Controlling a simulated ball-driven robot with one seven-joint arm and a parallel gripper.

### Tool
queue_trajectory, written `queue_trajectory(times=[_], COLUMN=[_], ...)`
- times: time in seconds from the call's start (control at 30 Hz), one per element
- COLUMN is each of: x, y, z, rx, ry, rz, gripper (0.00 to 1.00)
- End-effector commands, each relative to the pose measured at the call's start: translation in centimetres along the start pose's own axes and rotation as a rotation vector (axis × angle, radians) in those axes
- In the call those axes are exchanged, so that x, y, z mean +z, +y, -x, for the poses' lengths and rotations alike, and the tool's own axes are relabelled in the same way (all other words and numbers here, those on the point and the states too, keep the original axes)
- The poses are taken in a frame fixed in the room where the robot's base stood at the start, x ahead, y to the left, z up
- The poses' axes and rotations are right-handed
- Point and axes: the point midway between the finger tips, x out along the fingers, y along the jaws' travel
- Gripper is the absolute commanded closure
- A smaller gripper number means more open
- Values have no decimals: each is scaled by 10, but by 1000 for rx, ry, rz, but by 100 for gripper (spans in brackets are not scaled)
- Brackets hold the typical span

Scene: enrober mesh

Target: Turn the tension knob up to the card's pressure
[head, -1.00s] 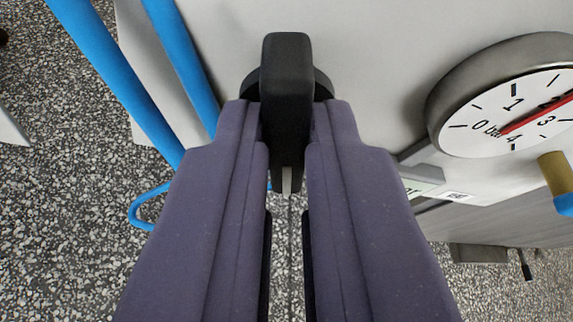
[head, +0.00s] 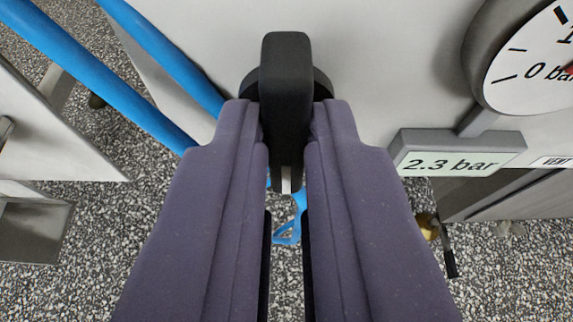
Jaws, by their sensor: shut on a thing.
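The black tension knob (head: 286,75) is a bar-shaped grip on a round base on the pale panel, with a light pointer mark at its lower end. My gripper (head: 287,130) is shut on the knob, one purple finger on each side. A card (head: 450,163) reading "2.3 bar" sits on the right. The round pressure gauge (head: 525,70) is at the upper right, cut off by the picture edge.
Blue pipes (head: 120,90) run diagonally at the upper left. A small "VENT" label (head: 556,161) is at the right edge, with a black lever (head: 450,262) below. A metal box (head: 30,225) stands at the left. Speckled floor (head: 110,215) shows beneath.

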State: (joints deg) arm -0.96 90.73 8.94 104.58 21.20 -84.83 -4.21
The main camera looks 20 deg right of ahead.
Motion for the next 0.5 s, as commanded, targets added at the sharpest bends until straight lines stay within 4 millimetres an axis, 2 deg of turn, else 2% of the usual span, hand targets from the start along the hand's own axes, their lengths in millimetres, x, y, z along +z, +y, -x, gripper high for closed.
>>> queue_trajectory(times=[0.13, 0.17, 0.2, 0.27, 0.5], x=[-3, -3, -3, -3, -4], y=[0, 0, 0, 1, 2], z=[-3, -3, -3, -3, -3], rx=[2, 2, 2, 3, 6], ry=[10, 10, 10, 10, 11], rz=[-1, -1, -1, -1, 1], gripper=[100, 83, 74, 62, 62])
